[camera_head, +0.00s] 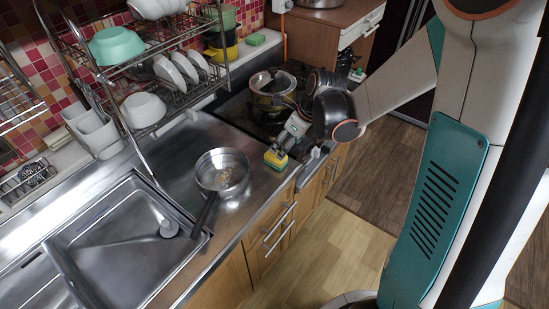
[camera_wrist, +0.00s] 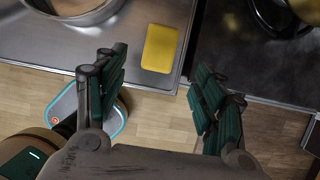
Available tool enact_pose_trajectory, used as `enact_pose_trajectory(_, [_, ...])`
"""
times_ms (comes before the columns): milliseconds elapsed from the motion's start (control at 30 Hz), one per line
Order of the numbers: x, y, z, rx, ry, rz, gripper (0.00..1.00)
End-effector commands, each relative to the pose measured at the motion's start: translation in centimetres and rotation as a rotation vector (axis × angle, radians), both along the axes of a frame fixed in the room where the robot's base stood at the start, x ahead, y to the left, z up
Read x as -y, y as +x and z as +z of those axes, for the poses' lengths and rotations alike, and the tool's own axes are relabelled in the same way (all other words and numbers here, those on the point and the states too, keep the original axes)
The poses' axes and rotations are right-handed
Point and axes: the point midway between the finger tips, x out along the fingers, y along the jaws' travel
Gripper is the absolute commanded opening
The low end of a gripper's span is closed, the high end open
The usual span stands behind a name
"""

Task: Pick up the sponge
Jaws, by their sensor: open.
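A yellow sponge (camera_wrist: 160,48) lies on the steel counter near its front edge, beside the stove. In the head view the sponge (camera_head: 275,160) shows just below my gripper (camera_head: 287,139), which partly overlaps it. In the wrist view my gripper (camera_wrist: 160,72) is open and empty, with one dark green finger on each side of the sponge in the picture. The sponge appears beyond the fingertips; I cannot tell how large the height gap is. A second sponge, green and yellow (camera_head: 256,39), lies at the back by the wall.
A steel pan (camera_head: 222,170) with a dark handle stands left of the sponge. A lidded pot (camera_head: 273,87) sits on the stove behind. A dish rack (camera_head: 185,92) and sink (camera_head: 122,245) are at the left. Floor (camera_wrist: 155,115) lies beyond the counter edge.

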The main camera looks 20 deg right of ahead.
Motion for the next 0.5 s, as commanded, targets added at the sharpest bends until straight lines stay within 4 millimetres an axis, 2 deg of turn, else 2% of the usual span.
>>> enact_pose_trajectory(33, [-0.2,0.3,-1.2,0.0,-0.001,0.002,0.63])
enact_pose_trajectory(200, [-0.8,1.1,-3.2,0.0,-0.001,0.002,0.63])
enact_pose_trajectory(500, [-1.3,1.7,-4.7,0.002,-0.001,0.002,0.63])
